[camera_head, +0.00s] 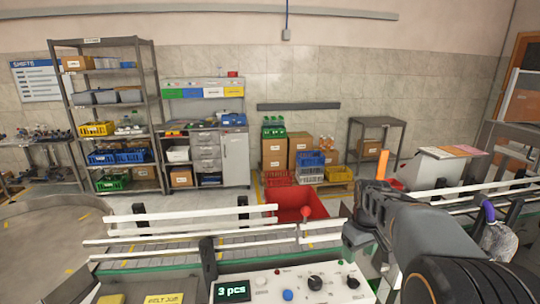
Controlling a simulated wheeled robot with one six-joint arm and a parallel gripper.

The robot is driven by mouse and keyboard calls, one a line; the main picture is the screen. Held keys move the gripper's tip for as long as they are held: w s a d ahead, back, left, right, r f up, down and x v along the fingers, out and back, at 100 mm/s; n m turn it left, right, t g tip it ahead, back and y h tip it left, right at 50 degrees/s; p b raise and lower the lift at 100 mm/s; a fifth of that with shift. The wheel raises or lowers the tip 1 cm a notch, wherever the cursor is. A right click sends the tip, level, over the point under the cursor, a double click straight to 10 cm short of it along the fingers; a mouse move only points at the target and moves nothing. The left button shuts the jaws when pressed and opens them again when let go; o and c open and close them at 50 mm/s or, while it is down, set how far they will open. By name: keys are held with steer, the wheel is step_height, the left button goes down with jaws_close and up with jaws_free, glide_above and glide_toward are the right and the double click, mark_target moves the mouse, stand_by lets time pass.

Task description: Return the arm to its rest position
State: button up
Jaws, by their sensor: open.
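My arm comes in from the lower right, with its grey link reaching up over the conveyor. The fingertips are small and partly hidden by the arm. An upright orange piece (382,164) shows just above the gripper; I cannot tell whether the two touch.
A conveyor (180,249) with white rails crosses in front of me. A control panel (290,284) reading "3 pcs" stands nearest. A red bin (318,208) sits behind the rails. Shelves (110,110), a workbench (206,140) and stacked boxes (275,154) line the back.

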steer(key=s+a+m+t, duration=0.1)
steer(key=s+a, duration=0.3)
steer(key=s, duration=0.4)
steer(key=s+a+f+m+t, duration=0.1)
steer(key=s+a, duration=0.3)
steer(key=s, duration=0.4)
steer(key=shift+a+m+t, duration=0.35)
steer(key=shift+m+t, duration=0.45)
steer(key=shift+m, duration=0.1)
